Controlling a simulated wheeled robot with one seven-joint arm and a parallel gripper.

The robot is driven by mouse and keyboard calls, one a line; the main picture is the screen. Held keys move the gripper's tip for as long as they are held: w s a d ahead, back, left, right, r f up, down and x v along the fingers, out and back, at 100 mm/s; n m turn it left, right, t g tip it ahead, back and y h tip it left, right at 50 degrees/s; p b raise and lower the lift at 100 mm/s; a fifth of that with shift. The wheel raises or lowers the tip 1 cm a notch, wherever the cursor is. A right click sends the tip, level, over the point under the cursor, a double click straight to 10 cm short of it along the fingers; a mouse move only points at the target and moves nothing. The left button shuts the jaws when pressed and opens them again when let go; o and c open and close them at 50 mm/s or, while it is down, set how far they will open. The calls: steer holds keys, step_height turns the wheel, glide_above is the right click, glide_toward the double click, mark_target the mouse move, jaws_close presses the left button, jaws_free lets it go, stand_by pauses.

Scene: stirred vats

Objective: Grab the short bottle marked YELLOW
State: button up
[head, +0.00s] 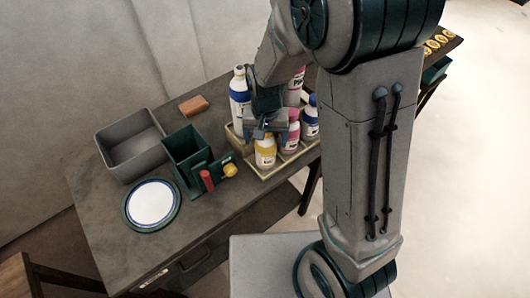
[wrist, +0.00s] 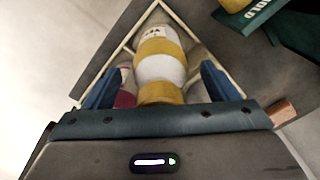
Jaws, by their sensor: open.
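The short yellow bottle (head: 265,153) has a white body with a yellow label and stands at the front left of the pale divided tray (head: 262,172). In the wrist view the yellow bottle (wrist: 160,67) lies between my two blue fingers, its yellow top nearest the palm. Its lettering is only partly visible. My gripper (head: 266,128) is open above and around the bottle's top, with a gap on each side in the wrist view (wrist: 160,85). My fingers hide the top in the head view.
A short pink bottle (head: 290,138) and a short blue one (head: 311,118) stand beside it. A tall blue bottle (head: 239,98) and a tall pink one (head: 297,82) stand behind. Left are a green box (head: 185,146), grey bin (head: 130,150), plate (head: 152,203) and brown block (head: 194,106).

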steer(key=shift+r, duration=0.1)
steer(key=c, duration=1.7)
